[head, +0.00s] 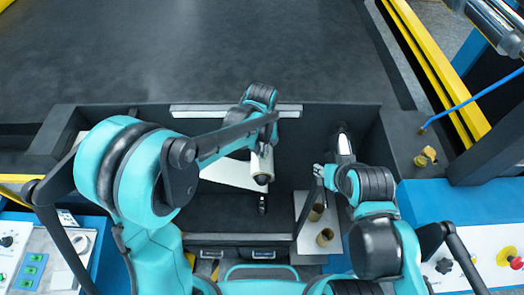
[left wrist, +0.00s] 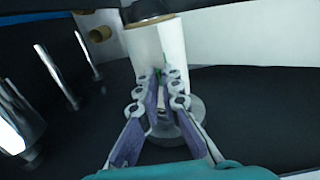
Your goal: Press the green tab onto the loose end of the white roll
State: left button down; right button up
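A panel with green pieces (head: 32,270) is at the lower left. The tray's dark walls (head: 345,112) surround the roll. A panel with a red button (head: 516,262) is at the lower right.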

dwell(0.4)
pick_arm(q)
jog(key=c, duration=1.6)
grip_release()
jog(key=shift+c, duration=0.2)
